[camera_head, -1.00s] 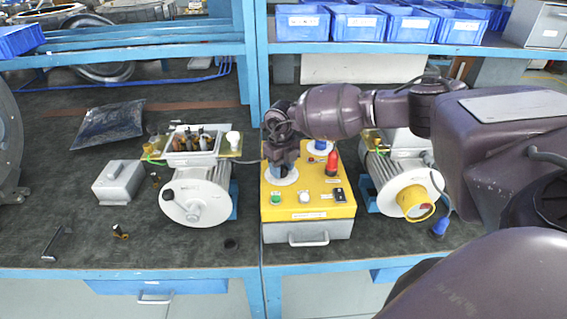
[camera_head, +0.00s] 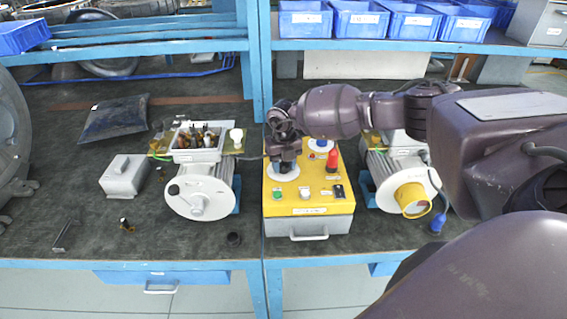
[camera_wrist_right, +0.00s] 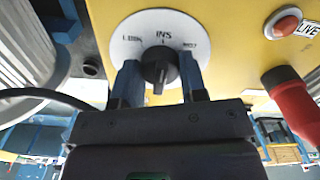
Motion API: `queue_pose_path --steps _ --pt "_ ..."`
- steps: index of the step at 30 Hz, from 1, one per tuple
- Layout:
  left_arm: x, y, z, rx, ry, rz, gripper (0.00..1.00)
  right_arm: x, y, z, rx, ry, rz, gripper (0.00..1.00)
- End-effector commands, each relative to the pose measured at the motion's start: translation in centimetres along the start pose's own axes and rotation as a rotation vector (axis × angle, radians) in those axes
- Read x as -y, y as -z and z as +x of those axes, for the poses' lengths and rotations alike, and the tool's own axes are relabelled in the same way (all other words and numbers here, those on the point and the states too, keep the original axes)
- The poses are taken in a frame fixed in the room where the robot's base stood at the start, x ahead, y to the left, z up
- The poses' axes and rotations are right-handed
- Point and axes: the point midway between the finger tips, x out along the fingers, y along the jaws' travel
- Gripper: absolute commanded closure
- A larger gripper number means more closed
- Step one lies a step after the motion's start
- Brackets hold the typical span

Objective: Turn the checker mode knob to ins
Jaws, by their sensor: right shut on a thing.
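The yellow-topped checker box (camera_head: 323,187) stands on the bench in the head view. Its black mode knob (camera_wrist_right: 160,66) sits on a white round dial (camera_wrist_right: 128,46) in the right wrist view. The dial has a mark at INS at its top, a label to the left and another to the right. The knob's bar looks roughly in line with INS. My right gripper (camera_wrist_right: 159,72) is shut on the knob, one blue finger on each side. In the head view my right gripper (camera_head: 284,162) covers the knob and part of the dial. My left gripper is not in view.
On the box are a red plug-like handle (camera_head: 333,160), a green button (camera_head: 277,194), a white button (camera_head: 304,192) and a black switch (camera_head: 339,191). Motors stand left (camera_head: 200,192) and right (camera_head: 405,185) of the box. The bench front left holds small loose parts.

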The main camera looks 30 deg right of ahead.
Motion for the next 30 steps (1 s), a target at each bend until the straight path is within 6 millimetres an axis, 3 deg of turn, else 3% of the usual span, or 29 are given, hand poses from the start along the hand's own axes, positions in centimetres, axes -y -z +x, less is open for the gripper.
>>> queue_pose_path --steps 3,4,9,20,30 --pt "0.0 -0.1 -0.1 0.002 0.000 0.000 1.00 0.0 -0.1 -0.1 0.002 -0.001 -0.001 0.85" --pt "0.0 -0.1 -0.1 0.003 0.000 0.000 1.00 0.0 -0.1 -0.1 0.002 -0.001 -0.001 0.59" --pt "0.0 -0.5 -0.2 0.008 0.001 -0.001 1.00 0.0 -0.1 -0.1 0.002 0.000 -0.001 0.36" --pt "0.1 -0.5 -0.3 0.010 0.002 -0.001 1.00 0.0 -0.1 -0.6 0.002 0.000 -0.002 0.36" --pt "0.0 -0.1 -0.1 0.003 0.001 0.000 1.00 0.0 -0.1 -6.1 0.005 -0.001 -0.002 0.36"
